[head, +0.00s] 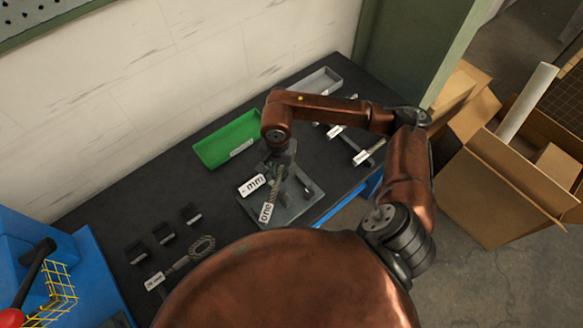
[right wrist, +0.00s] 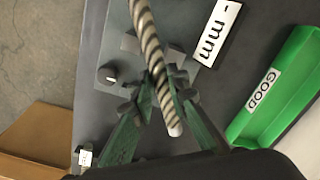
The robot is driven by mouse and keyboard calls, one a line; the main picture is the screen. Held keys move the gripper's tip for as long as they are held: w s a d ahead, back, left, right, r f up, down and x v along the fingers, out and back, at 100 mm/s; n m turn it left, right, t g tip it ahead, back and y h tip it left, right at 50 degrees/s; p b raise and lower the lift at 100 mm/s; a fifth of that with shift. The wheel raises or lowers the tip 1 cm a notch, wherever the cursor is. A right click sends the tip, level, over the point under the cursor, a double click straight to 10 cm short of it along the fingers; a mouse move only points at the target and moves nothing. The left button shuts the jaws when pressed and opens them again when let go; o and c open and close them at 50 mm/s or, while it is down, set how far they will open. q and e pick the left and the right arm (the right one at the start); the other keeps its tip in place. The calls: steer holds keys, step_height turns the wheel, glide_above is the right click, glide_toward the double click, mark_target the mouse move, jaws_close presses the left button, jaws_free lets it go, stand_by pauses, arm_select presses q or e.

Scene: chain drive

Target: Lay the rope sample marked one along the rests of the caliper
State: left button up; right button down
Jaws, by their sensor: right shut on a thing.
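The rope sample marked one, a twisted grey-brown rope (head: 277,188) with a white "one" tag (head: 266,212), is over the caliper (head: 292,213), a grey plate with raised parts and an "mm" label (head: 252,186). My right gripper (head: 277,168) is shut on the rope from above. In the right wrist view the rope (right wrist: 152,45) runs lengthwise between the fingers (right wrist: 160,88), its pale end sticking out below them. The caliper plate (right wrist: 112,50) lies behind it. Whether the rope touches the rests cannot be told. My left gripper is not in view.
A green tray marked GOOD (head: 228,138) stands behind the caliper, with a grey tray (head: 318,82) farther right. Tagged samples (head: 362,157) lie at right. Small dark blocks (head: 163,232) and a looped rope (head: 202,245) are at left. Cardboard boxes (head: 500,200) stand beyond the table edge.

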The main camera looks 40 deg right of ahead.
steer(key=d+m, duration=0.1)
steer(key=m, duration=0.6)
glide_above(290, 191)
steer(key=shift+f, duration=3.4)
arm_select(q)
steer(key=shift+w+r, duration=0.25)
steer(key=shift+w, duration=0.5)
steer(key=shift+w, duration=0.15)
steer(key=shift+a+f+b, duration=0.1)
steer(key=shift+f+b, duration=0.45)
steer(key=shift+b, duration=0.25)
arm_select(e)
steer(key=shift+f, duration=0.65)
steer(key=c, duration=1.8)
jaws_free()
